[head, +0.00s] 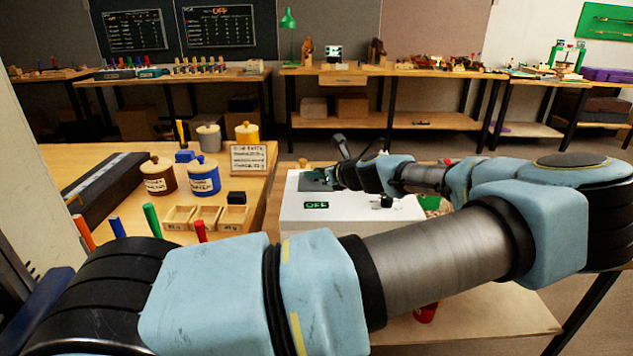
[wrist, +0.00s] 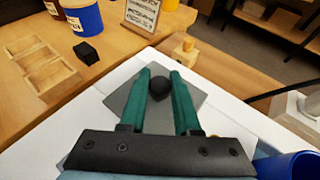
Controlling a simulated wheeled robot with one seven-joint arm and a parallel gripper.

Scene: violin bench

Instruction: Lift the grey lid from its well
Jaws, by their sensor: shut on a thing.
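The grey lid (wrist: 125,101) is a flat square plate with a round dark knob (wrist: 160,86), seen in the wrist view on the white bench top (wrist: 60,135). My gripper (wrist: 161,82) has green fingers, one on each side of the knob, and is shut on it. In the head view the lid (head: 308,184) is a small grey patch on the white top (head: 350,215), and my gripper (head: 330,178) is at it, partly hidden by its own wrist. The well is hidden under the lid. I cannot tell whether the lid is raised.
A green-lettered "OFF" sign (head: 316,205) is on the white top's front. Left of it stands a wooden table with a small black block (wrist: 86,53), an open wooden tray (wrist: 45,75) and a blue jar (head: 203,180). A small wooden piece (wrist: 184,47) stands beyond the lid.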

